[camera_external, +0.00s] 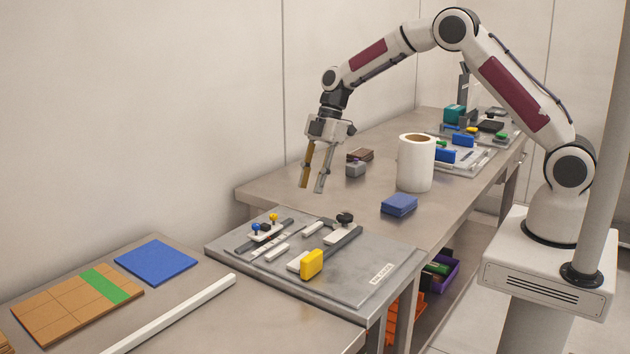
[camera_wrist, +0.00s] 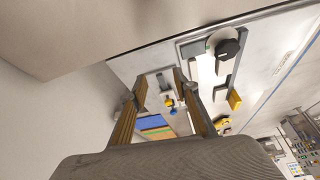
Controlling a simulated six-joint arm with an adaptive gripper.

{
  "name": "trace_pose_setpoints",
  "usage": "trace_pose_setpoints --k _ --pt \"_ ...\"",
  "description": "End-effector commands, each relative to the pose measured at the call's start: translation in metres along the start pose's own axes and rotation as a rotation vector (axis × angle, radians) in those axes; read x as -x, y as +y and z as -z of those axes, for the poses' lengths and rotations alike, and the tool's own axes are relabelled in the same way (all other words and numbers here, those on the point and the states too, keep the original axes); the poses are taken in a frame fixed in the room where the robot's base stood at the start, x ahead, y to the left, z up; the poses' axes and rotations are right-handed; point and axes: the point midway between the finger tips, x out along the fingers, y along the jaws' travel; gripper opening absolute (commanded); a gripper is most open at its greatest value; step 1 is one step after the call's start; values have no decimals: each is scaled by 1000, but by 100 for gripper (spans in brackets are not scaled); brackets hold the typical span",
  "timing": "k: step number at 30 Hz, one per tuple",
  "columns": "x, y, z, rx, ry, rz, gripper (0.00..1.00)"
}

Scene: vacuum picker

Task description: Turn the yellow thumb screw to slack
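The small yellow knob (camera_external: 273,217), which looks like the yellow thumb screw, stands upright on a white block of the grey fixture plate (camera_external: 345,285). A blue knob (camera_external: 256,227) stands just left of it. In the wrist view the yellow knob (camera_wrist: 173,112) and blue knob (camera_wrist: 169,102) show between the finger outlines. My gripper (camera_external: 312,188) is open and empty, pointing down in the air above and beyond the plate, clear of the knobs. The wrist view also shows the spread fingers (camera_wrist: 161,80). The screw's thread and tightness cannot be seen.
A larger yellow block (camera_external: 311,264) and a black knob (camera_external: 345,218) sit on the same plate. A white roll (camera_external: 416,163), a blue block (camera_external: 399,204) and a grey block (camera_external: 355,169) stand on the bench behind. A blue mat (camera_external: 156,262) lies at left.

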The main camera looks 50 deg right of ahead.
Motion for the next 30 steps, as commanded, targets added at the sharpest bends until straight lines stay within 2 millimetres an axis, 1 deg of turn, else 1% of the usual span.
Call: trace_pose_setpoints --k 2,5,8,12,16,18,23,30 --pt "-1 -2 5 8 0 2 30" --pt "-3 -6 17 28 1 5 30" --pt "-4 -13 35 60 3 9 30" --pt "-7 -29 60 123 -11 19 30" --pt "-10 -42 81 150 -45 9 30" --pt "-12 -48 89 133 -66 -1 30" --pt "-14 -56 102 66 -102 -37 30" --pt "-14 -62 117 -83 -138 -111 30"
